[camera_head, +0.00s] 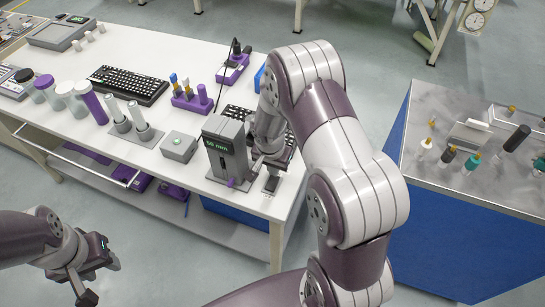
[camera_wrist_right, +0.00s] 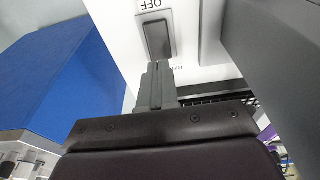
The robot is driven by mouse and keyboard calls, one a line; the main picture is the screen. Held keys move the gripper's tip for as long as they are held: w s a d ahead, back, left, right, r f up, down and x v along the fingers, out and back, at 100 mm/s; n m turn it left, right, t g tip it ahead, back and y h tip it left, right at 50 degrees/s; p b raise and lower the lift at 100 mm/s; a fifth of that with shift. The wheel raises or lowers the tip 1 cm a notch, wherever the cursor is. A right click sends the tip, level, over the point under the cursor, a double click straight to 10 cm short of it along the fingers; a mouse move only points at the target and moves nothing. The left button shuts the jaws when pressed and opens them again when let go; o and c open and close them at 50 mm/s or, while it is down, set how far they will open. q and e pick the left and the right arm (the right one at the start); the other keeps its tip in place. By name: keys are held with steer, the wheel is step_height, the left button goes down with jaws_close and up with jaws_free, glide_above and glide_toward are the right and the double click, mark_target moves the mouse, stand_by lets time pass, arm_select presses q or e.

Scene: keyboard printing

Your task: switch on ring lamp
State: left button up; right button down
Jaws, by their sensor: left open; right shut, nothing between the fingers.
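A dark grey rocker switch (camera_wrist_right: 157,38) sits on a white surface in the right wrist view, beside a label (camera_wrist_right: 150,5) reading OFF upside down. My right gripper (camera_wrist_right: 157,68) is shut and empty, its fingertips just at the near edge of the switch. I cannot tell whether they touch it. In the head view my right gripper (camera_head: 268,168) is low over the white table's right end, beside a grey device (camera_head: 226,148) marked 50 mm. My left gripper (camera_head: 88,287) is open and empty, off the table at the lower left. I cannot make out a lamp ring.
The white table (camera_head: 205,75) holds a black keyboard (camera_head: 128,84), a purple rack (camera_head: 192,101), a grey box (camera_head: 179,146) and several jars. A marble-topped blue counter (camera_head: 440,190) with small bottles stands to the right. Grey floor separates them.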

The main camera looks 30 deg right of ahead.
mark_target(275, 178)
steer(key=shift+w+d+f, duration=0.1)
steer(key=shift+f, duration=0.6)
steer(key=shift+w+d+f, duration=0.1)
steer(key=shift+f, duration=0.6)
steer(key=shift+f+b, duration=0.35)
steer(key=shift+b, duration=0.1)
steer(key=shift+d, duration=0.1)
steer(key=shift+s+r, duration=0.1)
